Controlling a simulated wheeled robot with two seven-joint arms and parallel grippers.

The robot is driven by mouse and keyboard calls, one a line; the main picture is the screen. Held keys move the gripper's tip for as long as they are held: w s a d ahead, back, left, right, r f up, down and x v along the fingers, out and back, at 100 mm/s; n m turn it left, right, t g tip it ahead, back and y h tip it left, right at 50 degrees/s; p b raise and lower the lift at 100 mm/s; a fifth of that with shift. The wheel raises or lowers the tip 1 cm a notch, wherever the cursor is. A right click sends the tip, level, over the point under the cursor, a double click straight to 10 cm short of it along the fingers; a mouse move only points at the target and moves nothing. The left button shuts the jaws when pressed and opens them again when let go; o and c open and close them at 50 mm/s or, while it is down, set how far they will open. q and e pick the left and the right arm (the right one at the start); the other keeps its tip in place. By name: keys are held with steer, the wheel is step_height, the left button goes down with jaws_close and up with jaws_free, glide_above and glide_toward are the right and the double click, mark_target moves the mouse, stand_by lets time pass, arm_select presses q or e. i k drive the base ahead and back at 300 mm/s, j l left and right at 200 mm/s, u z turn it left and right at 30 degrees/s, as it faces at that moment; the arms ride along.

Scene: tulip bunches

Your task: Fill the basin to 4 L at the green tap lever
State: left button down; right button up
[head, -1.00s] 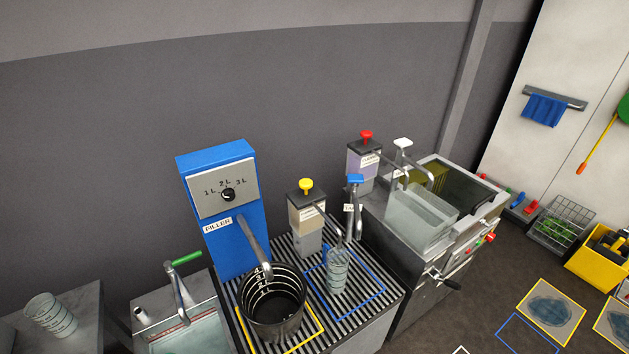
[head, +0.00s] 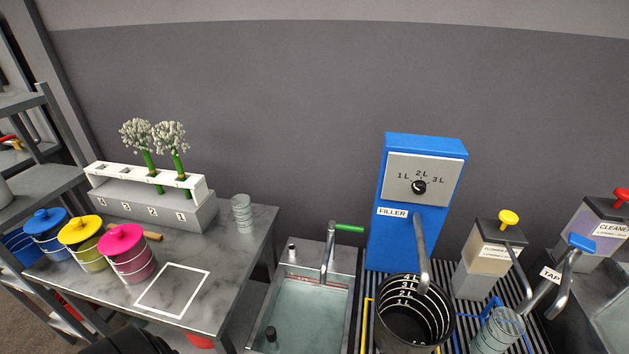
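The basin (head: 346,311) is a steel sink between the marble-topped table and the blue filler. Clear, pale water (head: 305,318) lies in it; I cannot read its level in litres. The green tap lever (head: 349,228) sits on top of the curved metal tap (head: 328,254) at the basin's back edge and points right. No gripper shows in the head view. A dark rounded shape at the bottom edge is probably part of my own arm.
The blue filler (head: 424,146) has a dial and a black bucket (head: 415,315) under its spout. A glass (head: 498,331) stands on the slatted rack. The table (head: 240,268) holds lidded pails (head: 128,254), a flower rack (head: 150,206), stacked cups (head: 242,213) and a bare white-outlined square.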

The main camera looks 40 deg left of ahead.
mark_target(332, 225)
steer(key=u, duration=0.7)
